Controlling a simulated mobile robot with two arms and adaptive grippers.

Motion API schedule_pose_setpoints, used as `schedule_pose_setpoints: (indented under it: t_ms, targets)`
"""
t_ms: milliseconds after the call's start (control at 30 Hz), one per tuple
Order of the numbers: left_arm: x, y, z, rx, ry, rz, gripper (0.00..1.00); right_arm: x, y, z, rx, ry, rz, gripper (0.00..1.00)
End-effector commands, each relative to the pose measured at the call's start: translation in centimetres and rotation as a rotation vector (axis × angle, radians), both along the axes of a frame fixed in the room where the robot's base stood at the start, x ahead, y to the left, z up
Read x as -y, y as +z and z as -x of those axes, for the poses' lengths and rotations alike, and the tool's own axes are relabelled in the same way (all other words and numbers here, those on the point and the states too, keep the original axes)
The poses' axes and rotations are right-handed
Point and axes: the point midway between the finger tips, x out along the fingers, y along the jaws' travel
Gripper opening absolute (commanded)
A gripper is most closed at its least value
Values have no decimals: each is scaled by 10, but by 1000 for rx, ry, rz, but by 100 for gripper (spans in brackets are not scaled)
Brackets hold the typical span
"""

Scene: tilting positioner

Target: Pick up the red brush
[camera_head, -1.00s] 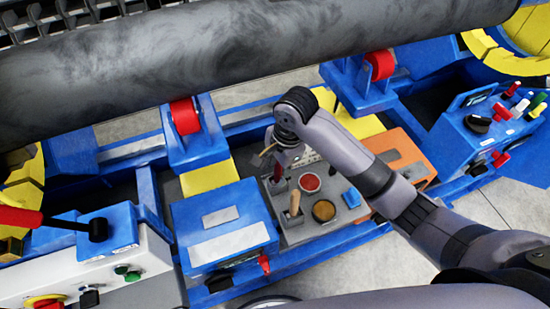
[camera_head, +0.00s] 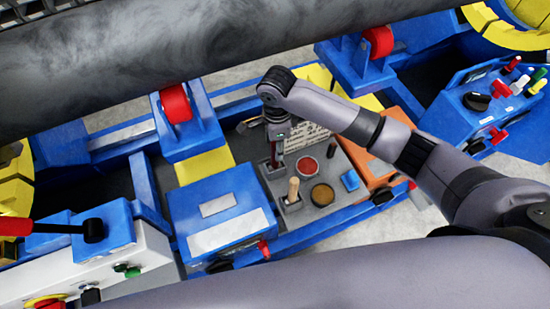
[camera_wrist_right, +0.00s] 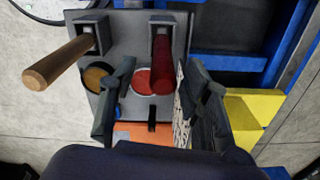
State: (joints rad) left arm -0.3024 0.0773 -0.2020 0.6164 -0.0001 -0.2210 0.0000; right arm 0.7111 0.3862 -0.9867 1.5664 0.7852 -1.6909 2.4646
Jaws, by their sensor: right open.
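The red brush (camera_wrist_right: 162,62) stands in a grey holder on the grey tray (camera_wrist_right: 135,20), its dark red handle pointing up toward the wrist camera. In the head view the brush (camera_head: 273,155) shows as a thin red piece just below my right gripper (camera_head: 277,138). In the right wrist view my right gripper (camera_wrist_right: 160,80) is open, with one finger on each side of the brush handle. I cannot tell whether either finger touches it. My left gripper is not in view.
A wooden-handled brush (camera_head: 293,190) stands in a neighbouring holder. A blue box (camera_head: 225,210) stands left of the tray.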

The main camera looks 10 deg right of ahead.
Motion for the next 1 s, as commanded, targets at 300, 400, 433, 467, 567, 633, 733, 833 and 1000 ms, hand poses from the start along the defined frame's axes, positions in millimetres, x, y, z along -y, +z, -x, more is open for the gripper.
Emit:
schedule_pose_setpoints:
  t_ms: [300,400,433,467,567,633,733,833,1000]
  targets:
    - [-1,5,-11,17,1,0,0,-2,-31,-2,-1,0,2,44]
    - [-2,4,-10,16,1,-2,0,-2,-46,-2,-1,0,2,44]
    - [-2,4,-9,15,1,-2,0,-2,-49,-2,0,0,1,44]
    - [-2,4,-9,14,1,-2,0,-3,-52,-2,0,0,1,44]
    - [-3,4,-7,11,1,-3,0,-3,-57,-2,1,1,0,44]
    - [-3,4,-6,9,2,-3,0,-3,-58,-2,2,1,-1,44]
    - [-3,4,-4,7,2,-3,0,-3,-58,-2,2,1,-1,44]
    - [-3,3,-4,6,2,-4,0,-3,-58,-2,1,1,-1,40]
    - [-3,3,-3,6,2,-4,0,-3,-57,-2,1,1,-1,28]
